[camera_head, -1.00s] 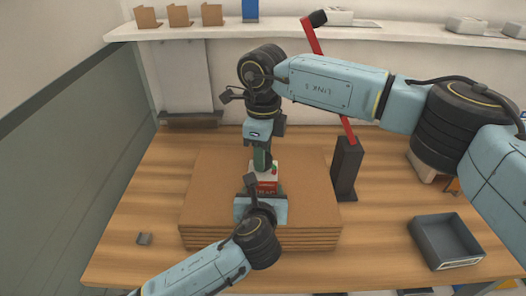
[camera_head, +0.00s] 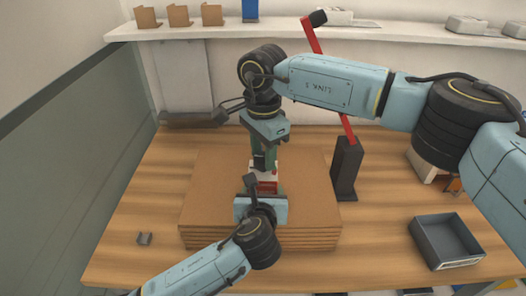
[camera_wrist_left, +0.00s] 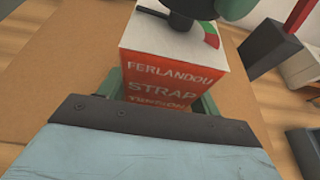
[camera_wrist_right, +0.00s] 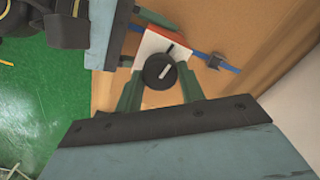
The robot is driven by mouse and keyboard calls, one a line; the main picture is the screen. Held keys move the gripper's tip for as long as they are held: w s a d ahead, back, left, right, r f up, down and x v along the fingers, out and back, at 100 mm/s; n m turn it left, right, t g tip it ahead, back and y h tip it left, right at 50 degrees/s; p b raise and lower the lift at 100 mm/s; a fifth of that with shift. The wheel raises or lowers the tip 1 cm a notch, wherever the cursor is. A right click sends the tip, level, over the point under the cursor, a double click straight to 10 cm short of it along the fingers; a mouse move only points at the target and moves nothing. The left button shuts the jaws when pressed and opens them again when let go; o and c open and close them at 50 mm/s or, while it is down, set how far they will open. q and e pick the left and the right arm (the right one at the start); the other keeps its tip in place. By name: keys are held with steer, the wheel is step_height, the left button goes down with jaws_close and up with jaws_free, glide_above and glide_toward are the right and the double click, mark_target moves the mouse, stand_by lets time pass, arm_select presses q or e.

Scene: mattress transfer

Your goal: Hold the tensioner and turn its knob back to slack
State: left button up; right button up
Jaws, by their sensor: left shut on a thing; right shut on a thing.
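The strap tensioner (camera_wrist_left: 185,85) is a small red box with a white top and printed lettering. It sits on the cardboard stack in the head view (camera_head: 267,186). My left gripper (camera_wrist_left: 160,92) is shut on its body, with green fingers on both sides. The tensioner's black round knob (camera_wrist_right: 159,71) has a white mark and shows in the right wrist view. My right gripper (camera_wrist_right: 160,76) is above the tensioner, its green fingers on both sides of the knob, shut on it. A green and red patch (camera_wrist_left: 211,33) shows on the white top. The knob is hidden in the head view.
The cardboard stack (camera_head: 210,205) lies on the wooden table (camera_head: 130,215). A blue strap (camera_wrist_right: 228,67) runs beside the tensioner. A dark post with a red arm (camera_head: 346,168) stands to the right. A grey tray (camera_head: 445,240) is at front right.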

mark_target(263, 156)
arm_select(q)
steer(key=shift+r, duration=0.1)
arm_select(e)
steer(key=shift+w+n, duration=0.1)
steer(key=shift+n, duration=0.5)
steer(key=o, duration=1)
steer(key=shift+r, duration=0.1)
step_height(263, 156, up, 12)
steer(key=shift+f, duration=0.1)
arm_select(q)
steer(key=o, duration=1.6)
